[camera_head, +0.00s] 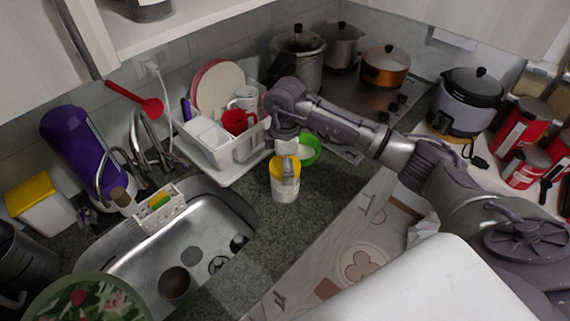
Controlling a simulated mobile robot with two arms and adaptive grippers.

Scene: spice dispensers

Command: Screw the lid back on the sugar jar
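A pale jar (285,191) with a yellow top (276,170) stands upright on the dark counter, right of the sink. My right gripper (288,168) points down over the yellow top, its fingers overlapping the top and the jar's upper side. The fingers are small and partly merge with the jar, so I cannot tell whether they grip it or how far the top is seated. A round green-rimmed item (310,150) with a pale inside sits just behind, partly hidden by the gripper. I cannot read which is the sugar. My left gripper is not in view.
A white dish rack (225,153) with plates and mugs stands behind left. The sink (195,245) lies to the left. Pots (385,68) sit on the stove behind right. A rice cooker (468,105) and red tins (525,125) are at right. Counter in front of the jar is clear.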

